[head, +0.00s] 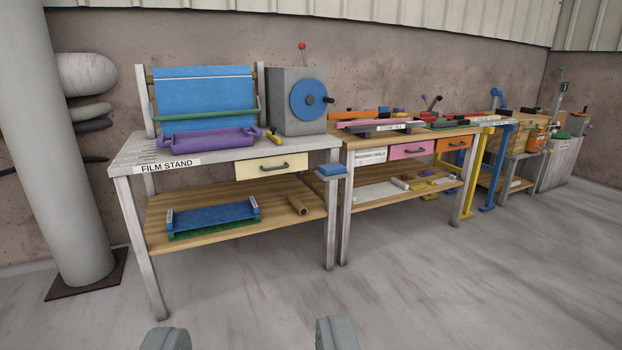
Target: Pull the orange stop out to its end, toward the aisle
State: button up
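My gripper (251,338) shows only as two grey fingertips at the bottom edge of the head view. They are wide apart with bare floor between them, and they touch nothing. Several orange things show far off to the right, and I cannot tell which, if any, is the orange stop. An orange bar (352,114) lies at the back of the second bench. An orange drawer front (453,144) is under that bench's right end. An orange piece (541,137) is at the benches farther right. All are well away from my gripper.
The film stand bench (122,168) is nearest, with a blue roll (205,95), purple tray (208,142) and grey crank box (292,100). The second bench (345,200) adjoins it. A round column (65,170) stands left. The concrete floor (450,290) in front is clear.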

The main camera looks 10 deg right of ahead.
aim_at(349, 115)
jog(key=i+l+z, duration=0.3)
jog(key=i, duration=0.3)
jog(key=i+l+z, duration=0.3)
jog(key=i, duration=0.35)
jog(key=i+z, duration=0.3)
jog(key=i, duration=0.35)
jog(key=i+u, duration=0.1)
jog(key=i, duration=0.45)
jog(key=i+l+u, duration=0.1)
jog(key=i, duration=0.5)
jog(key=i+l+u, duration=0.1)
jog(key=i, duration=0.45)
jog(key=i+l, duration=0.2)
jog(key=i, duration=0.35)
jog(key=i+j+u, duration=0.15)
jog(key=i+u, duration=0.25)
jog(key=i, duration=0.15)
jog(key=i+u, duration=0.4)
jog(key=i+l, duration=0.05)
jog(key=i, duration=0.05)
